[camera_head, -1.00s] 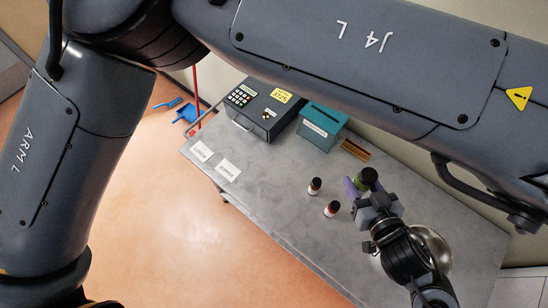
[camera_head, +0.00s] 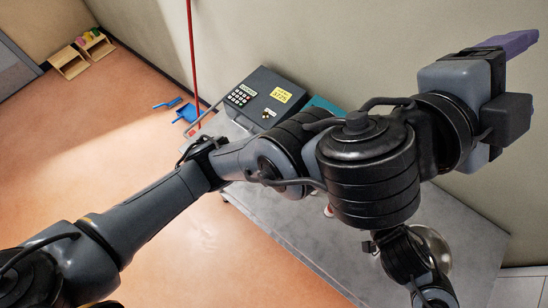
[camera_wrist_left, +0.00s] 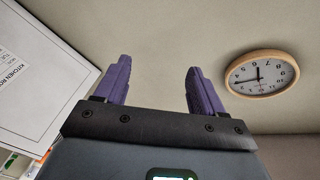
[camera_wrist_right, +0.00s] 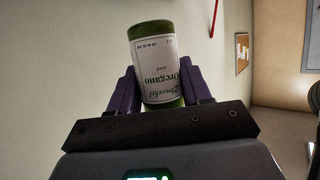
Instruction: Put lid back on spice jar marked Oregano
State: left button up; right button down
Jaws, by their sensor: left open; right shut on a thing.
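In the right wrist view, the Oregano jar (camera_wrist_right: 158,70), green with a white label, stands between the purple fingers of my right gripper (camera_wrist_right: 162,85), which is shut on it. The label text appears upside down in that view. In the head view the left arm hides that jar and the right fingers; only the right wrist shows. My left gripper (camera_head: 508,42) is raised high at the upper right of the head view. In the left wrist view (camera_wrist_left: 160,82) its fingers are wide apart and empty, facing the wall. I cannot make out a loose lid in any view.
The grey table (camera_head: 300,243) is partly covered by my left arm. A dark keypad box (camera_head: 262,97) and a teal box (camera_head: 326,104) stand at its back. A small jar (camera_head: 328,210) barely shows beside the arm. A wall clock (camera_wrist_left: 262,74) and poster (camera_wrist_left: 40,65) face the left gripper.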

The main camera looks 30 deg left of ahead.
pick_arm(q)
jog(key=a+f+n+g+y, duration=0.6)
jog(key=a+f+n, duration=0.6)
jog(key=a+f, duration=1.3)
jog(key=s+a+f+n+g+y, duration=0.1)
jog(key=s+a+f+g, duration=0.2)
jog(key=s+f, duration=0.6)
jog(key=s+a+f+n+g+y, duration=0.1)
jog(key=s+a+f+g+y, duration=0.1)
jog(key=s+f, duration=0.7)
notch_tip(320, 180, down, 7)
jog(key=shift+s+a+f+g+y, duration=0.2)
jog(key=shift+s+a+g+y, duration=0.15)
jog(key=shift+a+g, duration=0.25)
jog(key=shift+a, duration=0.1)
pick_arm(e)
jog(key=shift+r, duration=0.1)
